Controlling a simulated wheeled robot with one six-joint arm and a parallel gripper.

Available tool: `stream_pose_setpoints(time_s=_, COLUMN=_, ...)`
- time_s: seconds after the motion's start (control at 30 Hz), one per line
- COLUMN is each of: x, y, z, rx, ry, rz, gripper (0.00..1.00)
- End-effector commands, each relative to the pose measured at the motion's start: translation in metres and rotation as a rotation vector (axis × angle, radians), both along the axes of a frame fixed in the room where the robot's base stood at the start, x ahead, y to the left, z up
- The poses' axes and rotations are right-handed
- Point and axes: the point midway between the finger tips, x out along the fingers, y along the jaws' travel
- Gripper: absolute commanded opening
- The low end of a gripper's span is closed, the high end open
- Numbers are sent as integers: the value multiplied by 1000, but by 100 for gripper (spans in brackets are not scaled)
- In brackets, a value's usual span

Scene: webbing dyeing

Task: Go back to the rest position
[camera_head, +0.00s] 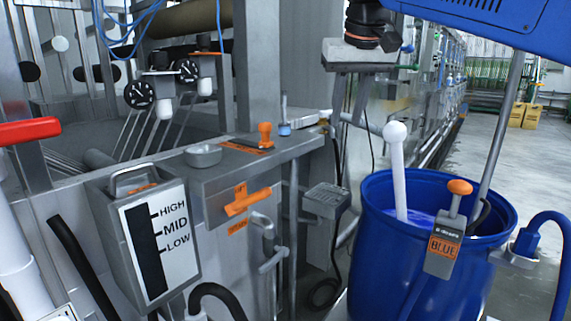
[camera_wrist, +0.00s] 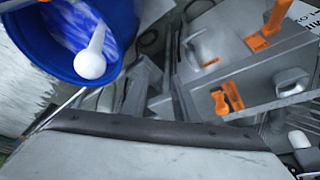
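My gripper (camera_head: 361,58) appears as a grey block under a dark wrist with an orange ring, at the top middle of the head view. It is above and left of the blue barrel (camera_head: 375,255), apart from it. A grey body with a dark edge, probably my gripper (camera_wrist: 150,150), fills the bottom of the wrist view. I see nothing held. The barrel holds blue liquid, and a white round-ended rod (camera_head: 396,170) stands tilted in it.
A grey control box (camera_head: 150,235) marked HIGH, MID, LOW stands at left beside a steel bench with an orange handle (camera_head: 247,201). A lever box (camera_head: 443,250) labelled BLUE is at the barrel's front. A red handle (camera_head: 28,130) is at far left.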

Motion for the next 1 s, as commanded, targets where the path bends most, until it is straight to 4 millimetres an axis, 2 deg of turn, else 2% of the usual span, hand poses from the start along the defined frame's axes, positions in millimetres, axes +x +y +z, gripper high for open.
stream_pose_setpoints(time_s=0.03, x=-11, y=-16, z=-15, rx=0, ry=1, rz=-8, gripper=27)
stream_pose_setpoints(time_s=0.2, x=-44, y=-55, z=-69, rx=0, ry=0, rz=-19, gripper=27)
stream_pose_setpoints(time_s=0.37, x=-80, y=-88, z=-126, rx=3, ry=-2, rz=-33, gripper=27)
stream_pose_setpoints(time_s=0.5, x=-115, y=-112, z=-180, rx=6, ry=-6, rz=-49, gripper=27)
stream_pose_setpoints(time_s=0.8, x=-193, y=-149, z=-305, rx=11, ry=-15, rz=-88, gripper=27)
stream_pose_setpoints(time_s=0.9, x=-212, y=-155, z=-338, rx=12, ry=-16, rz=-98, gripper=27)
stream_pose_setpoints(time_s=1.0, x=-225, y=-158, z=-359, rx=13, ry=-18, rz=-106, gripper=27)
